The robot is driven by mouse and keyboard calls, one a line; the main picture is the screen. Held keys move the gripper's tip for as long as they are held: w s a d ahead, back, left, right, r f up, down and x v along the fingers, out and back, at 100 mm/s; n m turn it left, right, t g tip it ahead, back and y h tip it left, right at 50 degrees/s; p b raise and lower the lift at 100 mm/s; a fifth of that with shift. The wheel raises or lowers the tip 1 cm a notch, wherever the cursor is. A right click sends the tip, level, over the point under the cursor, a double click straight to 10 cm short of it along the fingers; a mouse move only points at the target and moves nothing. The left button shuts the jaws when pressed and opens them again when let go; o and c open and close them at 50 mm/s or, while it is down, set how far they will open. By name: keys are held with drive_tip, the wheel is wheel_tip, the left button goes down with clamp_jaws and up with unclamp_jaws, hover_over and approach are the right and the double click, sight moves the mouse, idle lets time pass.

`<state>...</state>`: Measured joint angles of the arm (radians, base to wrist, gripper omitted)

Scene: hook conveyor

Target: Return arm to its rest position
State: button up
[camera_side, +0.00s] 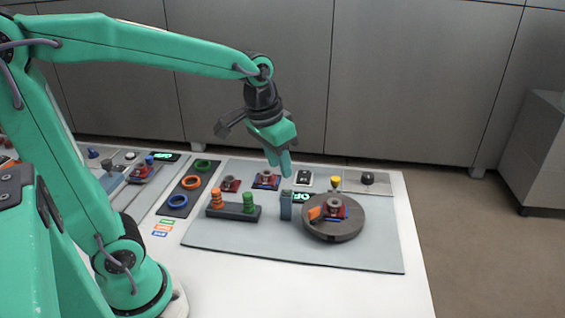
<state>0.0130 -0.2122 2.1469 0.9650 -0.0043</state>
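My gripper (279,163) hangs from the green arm and points down, above the back part of the grey work mat. Its two fingers look close together from this side, and I cannot tell whether a gap is left between them. No object shows in the fingers. The arm reaches out from the left, its forearm high and nearly level.
Below my gripper are a dark round turntable (333,231) bearing a red-and-blue part, a small grey-blue post (286,206), and a block with orange and green pegs (233,212). Coloured rings lie on a dark strip (170,207). The mat's front (290,256) is clear.

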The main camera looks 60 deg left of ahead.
drive_tip(key=s+t, duration=0.2)
drive_tip(key=s, duration=0.9)
drive_tip(key=shift+a+r+t, duration=0.2)
drive_tip(key=shift+r+t, duration=0.2)
drive_tip(key=shift+r, duration=0.05)
idle(1.5)
